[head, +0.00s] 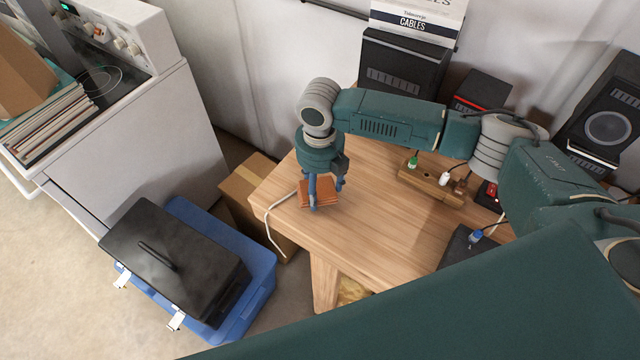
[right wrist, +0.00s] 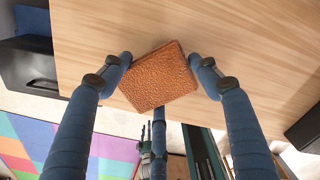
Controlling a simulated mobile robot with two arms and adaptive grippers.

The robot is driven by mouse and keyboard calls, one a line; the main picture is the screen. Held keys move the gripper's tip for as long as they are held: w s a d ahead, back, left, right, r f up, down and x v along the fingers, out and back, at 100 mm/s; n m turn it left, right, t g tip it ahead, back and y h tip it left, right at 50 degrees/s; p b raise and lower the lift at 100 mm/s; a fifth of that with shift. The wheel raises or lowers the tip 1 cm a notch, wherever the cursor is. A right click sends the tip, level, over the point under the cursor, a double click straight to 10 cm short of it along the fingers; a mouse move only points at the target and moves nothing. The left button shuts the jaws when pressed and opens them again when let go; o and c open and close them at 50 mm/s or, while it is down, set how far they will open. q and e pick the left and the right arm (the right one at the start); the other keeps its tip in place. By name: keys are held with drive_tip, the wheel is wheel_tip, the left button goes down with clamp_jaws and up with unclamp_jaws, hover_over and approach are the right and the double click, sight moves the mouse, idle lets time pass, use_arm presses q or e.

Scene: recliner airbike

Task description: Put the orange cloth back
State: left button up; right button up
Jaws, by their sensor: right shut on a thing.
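The orange cloth (head: 318,193) is a small folded, textured square at the left end of the wooden table (head: 385,235). My right gripper (head: 326,192) points down over it, with blue fingers around it. In the right wrist view the cloth (right wrist: 158,78) sits between the fingertips of my right gripper (right wrist: 165,75), which is shut on it. The table surface shows just behind the cloth; I cannot tell whether the cloth touches it. My left gripper is not in view.
A wooden socket block (head: 432,184) with plugs and black speakers (head: 605,115) stand on the table's right and back. A white cable (head: 268,222) hangs over its left edge. On the floor at left are a cardboard box (head: 240,187) and a blue bin (head: 262,268) with a black case (head: 175,262).

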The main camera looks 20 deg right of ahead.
drive_tip(key=shift+s+a+f, duration=0.1)
drive_tip(key=shift+f, duration=0.3)
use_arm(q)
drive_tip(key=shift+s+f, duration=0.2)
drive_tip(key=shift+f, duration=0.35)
use_arm(e)
drive_tip(key=shift+s, duration=0.15)
use_arm(q)
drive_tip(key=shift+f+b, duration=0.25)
drive_tip(key=shift+b, duration=0.2)
use_arm(e)
drive_tip(key=shift+f, duration=0.6)
drive_tip(key=o, duration=1.2)
drive_tip(key=shift+o, duration=0.2)
